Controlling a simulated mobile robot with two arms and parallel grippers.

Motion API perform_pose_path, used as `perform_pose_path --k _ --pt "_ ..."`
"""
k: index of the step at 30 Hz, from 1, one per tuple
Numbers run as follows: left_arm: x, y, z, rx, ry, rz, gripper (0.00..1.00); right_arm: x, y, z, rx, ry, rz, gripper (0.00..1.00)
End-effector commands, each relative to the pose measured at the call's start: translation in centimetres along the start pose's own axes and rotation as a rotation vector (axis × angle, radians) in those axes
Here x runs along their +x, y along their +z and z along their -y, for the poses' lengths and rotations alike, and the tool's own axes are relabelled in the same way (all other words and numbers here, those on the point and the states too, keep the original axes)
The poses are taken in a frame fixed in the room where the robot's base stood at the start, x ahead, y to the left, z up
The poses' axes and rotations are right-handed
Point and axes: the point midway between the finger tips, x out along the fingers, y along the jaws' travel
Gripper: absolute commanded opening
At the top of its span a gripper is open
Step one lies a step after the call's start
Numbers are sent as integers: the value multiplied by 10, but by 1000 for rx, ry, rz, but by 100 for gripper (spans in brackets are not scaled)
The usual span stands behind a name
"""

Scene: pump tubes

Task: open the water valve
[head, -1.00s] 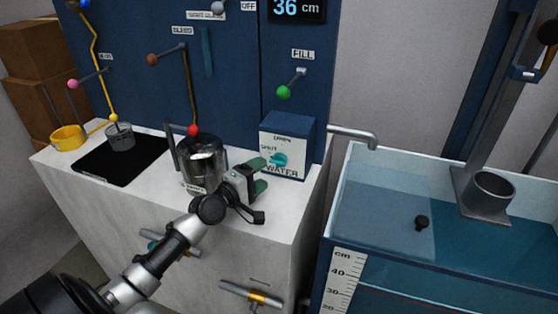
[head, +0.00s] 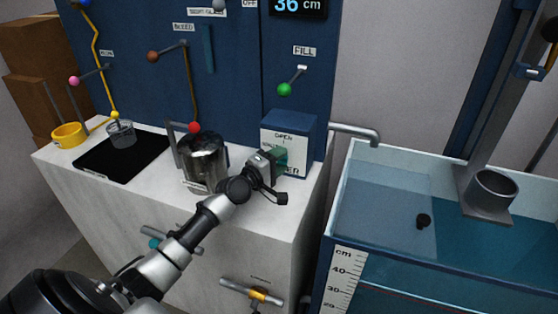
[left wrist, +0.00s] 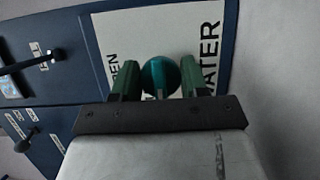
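The water valve is a small teal knob on the front of a blue box (head: 294,122) with a white label reading OPEN and WATER. In the left wrist view the round knob (left wrist: 160,77) sits between the two green fingers of my left gripper (left wrist: 161,80). The fingers stand apart, one on each side of it; whether they touch it is hard to tell. In the head view my left gripper (head: 279,160) is at the label and hides the knob and part of the lettering. My right gripper is not in view.
A spout (head: 355,132) reaches over the water tank (head: 385,180) at right. A green-ended FILL lever (head: 285,89) is on the panel above.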

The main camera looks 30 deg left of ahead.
Motion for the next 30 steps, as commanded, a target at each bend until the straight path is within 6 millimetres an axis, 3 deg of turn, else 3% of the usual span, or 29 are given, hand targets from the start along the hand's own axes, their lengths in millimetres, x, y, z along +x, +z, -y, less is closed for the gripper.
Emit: perform_pose_path --k 1,4,14,20,30 --pt "0 0 0 0 -1 0 35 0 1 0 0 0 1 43" --pt "0 0 0 0 -1 0 21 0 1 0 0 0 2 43" --pt "0 0 -2 49 -21 1 21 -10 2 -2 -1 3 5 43" --pt "0 0 -5 157 -68 0 21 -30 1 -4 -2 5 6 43" --pt "0 0 -7 443 -189 1 21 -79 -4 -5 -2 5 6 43"
